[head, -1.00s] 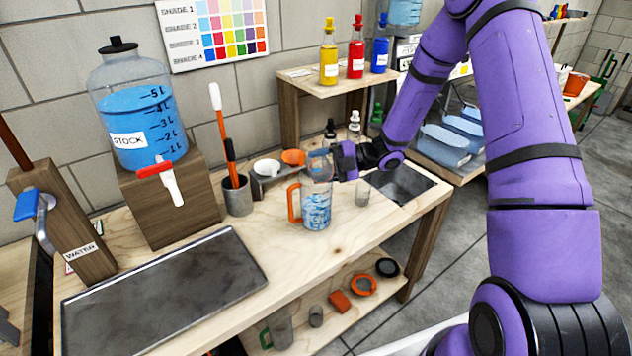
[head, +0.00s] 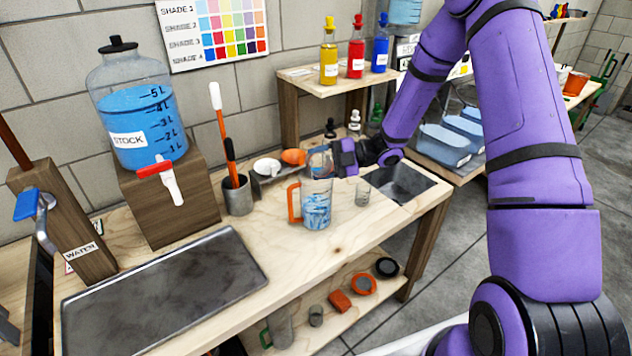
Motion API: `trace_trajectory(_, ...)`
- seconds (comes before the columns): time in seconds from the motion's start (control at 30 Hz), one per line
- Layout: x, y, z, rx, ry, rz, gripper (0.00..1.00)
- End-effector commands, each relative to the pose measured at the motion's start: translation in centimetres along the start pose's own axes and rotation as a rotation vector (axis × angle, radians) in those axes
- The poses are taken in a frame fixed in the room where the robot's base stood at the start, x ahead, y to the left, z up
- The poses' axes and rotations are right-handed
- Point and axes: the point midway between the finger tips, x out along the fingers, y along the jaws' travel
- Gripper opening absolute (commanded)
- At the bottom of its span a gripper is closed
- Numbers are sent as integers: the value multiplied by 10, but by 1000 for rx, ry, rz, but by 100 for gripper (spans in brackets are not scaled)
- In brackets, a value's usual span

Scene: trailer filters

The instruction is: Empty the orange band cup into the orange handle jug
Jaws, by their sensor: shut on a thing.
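The orange handle jug (head: 316,209) stands upright on the wooden bench, with its orange handle to the left and bluish contents or markings inside its clear wall. My gripper (head: 330,160) is just above the jug's rim, shut on a clear cup (head: 318,163) that overlaps the jug's top. The cup looks tilted to the left over the jug. Its band is hard to make out, and I cannot tell how much it holds. A small clear glass (head: 362,193) stands on the bench right of the jug.
A dark metal tray (head: 165,293) lies front left. A stock tank (head: 137,108) with a red tap sits on a wooden block. A grey pot (head: 237,195) holds tools.

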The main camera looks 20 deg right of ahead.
Motion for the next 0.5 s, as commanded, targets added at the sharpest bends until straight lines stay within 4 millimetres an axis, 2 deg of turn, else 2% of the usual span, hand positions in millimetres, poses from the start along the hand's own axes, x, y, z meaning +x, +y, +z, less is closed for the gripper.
trace_trajectory(0.5, 0, 4, 2, 56, 8, 0, 25)
